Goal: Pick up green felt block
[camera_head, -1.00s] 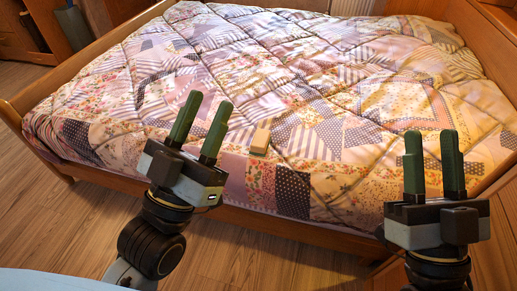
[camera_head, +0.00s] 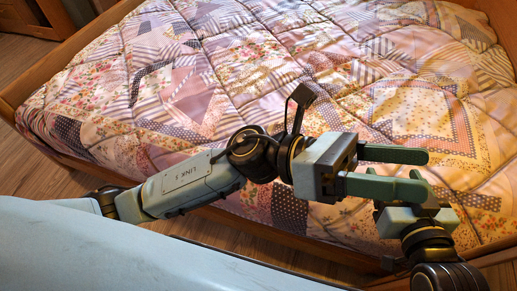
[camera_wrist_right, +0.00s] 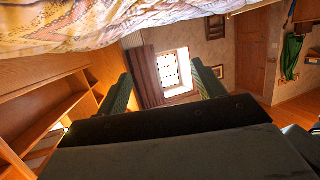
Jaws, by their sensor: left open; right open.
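No green block shows in the views now. A small tan block lay on the quilt a second ago; its place is now hidden behind my left arm. My left gripper (camera_head: 424,172) reaches across the front of the bed, fingers pointing right, apart and empty. My right gripper is below and partly behind it in the head view, its fingers mostly covered. In the right wrist view, my right gripper (camera_wrist_right: 161,84) shows two green fingers apart with nothing between them.
The bed's patchwork quilt (camera_head: 215,75) fills most of the head view. The wooden bed frame (camera_head: 65,45) edges it. The right wrist view shows wooden shelves (camera_wrist_right: 50,120), a window (camera_wrist_right: 175,70) and a door (camera_wrist_right: 251,50). My arms are close together at the front right.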

